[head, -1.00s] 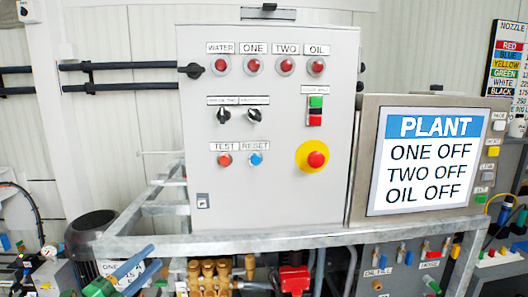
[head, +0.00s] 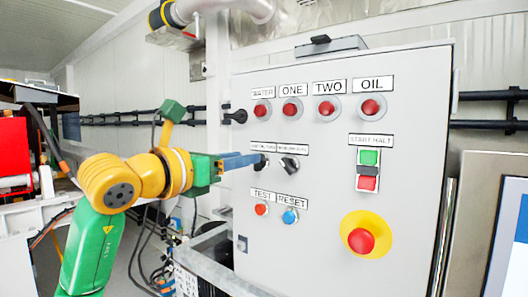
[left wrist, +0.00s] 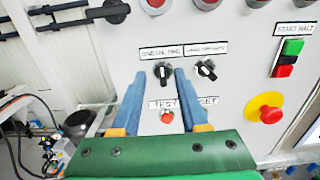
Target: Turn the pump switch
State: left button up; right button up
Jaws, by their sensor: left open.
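The grey control panel (head: 330,240) carries two black rotary switches side by side, under small labels I cannot read surely. The left switch (head: 261,162) is partly hidden by my gripper in the head view; it shows clearly in the left wrist view (left wrist: 163,72). The right switch (head: 290,164) is free and also shows in the left wrist view (left wrist: 206,70). My left gripper (head: 246,160) is open, its blue fingertips close to the left switch. In the left wrist view the fingers (left wrist: 160,82) stand either side of that switch; I cannot tell whether they touch it. My right gripper is out of view.
Below the switches are the red TEST button (head: 261,209) and blue RESET button (head: 290,216). The yellow-ringed emergency stop (head: 361,241) and green-red start/halt buttons (head: 368,168) are to the right. A row of red lamps (head: 326,108) is above. A screen (head: 511,240) is cut off at right.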

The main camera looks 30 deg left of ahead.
aim_at(267, 156)
pick_arm(q)
jog(key=w, duration=0.3)
jog(key=shift+w+d+p, duration=0.35)
jog(key=shift+d+p, duration=0.05)
jog(key=shift+s+a, duration=0.1)
jog(key=shift+a, duration=0.05)
grip_shut()
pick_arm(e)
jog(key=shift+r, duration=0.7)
pick_arm(q)
jog(key=shift+m, duration=0.4)
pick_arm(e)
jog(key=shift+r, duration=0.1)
pick_arm(q)
jog(key=m, duration=0.2)
jog(key=m+p, duration=0.1)
jog(key=m, duration=0.2)
jog(key=d+m+p, duration=0.1)
jog(key=m, duration=0.2)
jog(key=shift+f, duration=0.15)
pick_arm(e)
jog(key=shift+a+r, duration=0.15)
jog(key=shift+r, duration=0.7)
